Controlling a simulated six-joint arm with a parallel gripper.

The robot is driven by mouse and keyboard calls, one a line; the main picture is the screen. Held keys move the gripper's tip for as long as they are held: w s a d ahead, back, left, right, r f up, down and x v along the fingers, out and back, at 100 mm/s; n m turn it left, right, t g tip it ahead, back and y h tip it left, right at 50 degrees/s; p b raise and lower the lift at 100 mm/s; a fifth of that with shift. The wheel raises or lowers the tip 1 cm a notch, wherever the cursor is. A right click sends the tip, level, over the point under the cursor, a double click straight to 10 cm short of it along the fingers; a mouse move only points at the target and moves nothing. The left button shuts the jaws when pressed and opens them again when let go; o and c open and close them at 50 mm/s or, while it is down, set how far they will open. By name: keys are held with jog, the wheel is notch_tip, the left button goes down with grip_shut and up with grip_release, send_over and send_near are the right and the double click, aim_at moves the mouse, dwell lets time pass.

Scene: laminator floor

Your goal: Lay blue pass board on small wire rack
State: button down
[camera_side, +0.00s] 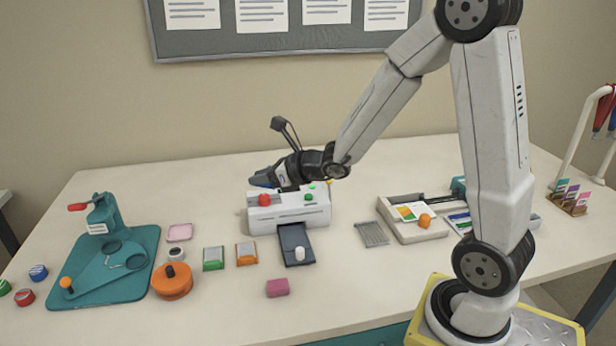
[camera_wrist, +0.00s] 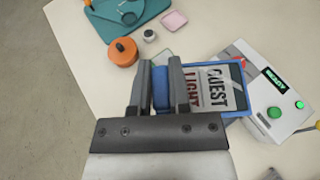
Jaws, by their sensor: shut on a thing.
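The blue pass board (camera_wrist: 238,88) has a blue rim and a printed card face with large words in the wrist view. My gripper (camera_wrist: 161,66) is shut on the board's blue edge part, which shows between the fingers. Most of the board is hidden there. The small wire rack (camera_side: 372,234) lies on the table right of the laminator and looks empty.
A dark tray (camera_side: 293,238) with a white knob extends from the laminator. A cream tray (camera_side: 425,236) with cards and an orange knob is right of the rack. A teal punch mat (camera_side: 130,285), an orange round tool (camera_side: 172,285) and a pink block (camera_side: 277,288) are left and in front.

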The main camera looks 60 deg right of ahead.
jog(key=s+d+f+m+h, duration=0.2)
jog(key=s+d+f, duration=0.2)
jog(key=d, duration=0.4)
jog(key=s+d+f+m+h, duration=0.2)
jog(key=s+d, duration=0.4)
jog(key=d, duration=0.3)
jog(key=s+d+f+m+h, duration=0.3)
jog(key=s+d+f, duration=0.3)
jog(key=d, duration=0.3)
jog(key=shift+f+g+h, duration=0.15)
jog(key=shift+g+h, duration=0.15)
jog(key=shift+h, duration=0.3)
jog(key=shift+w, duration=0.1)
send_over(347, 209)
jog(key=shift+a+f, duration=0.2)
jog(key=shift+f, duration=4.45)
jog(key=shift+w+d+f, duration=0.1)
jog(key=shift+d+f, duration=0.05)
jog(key=shift+f, duration=1.7)
jog(key=shift+f, duration=0.1)
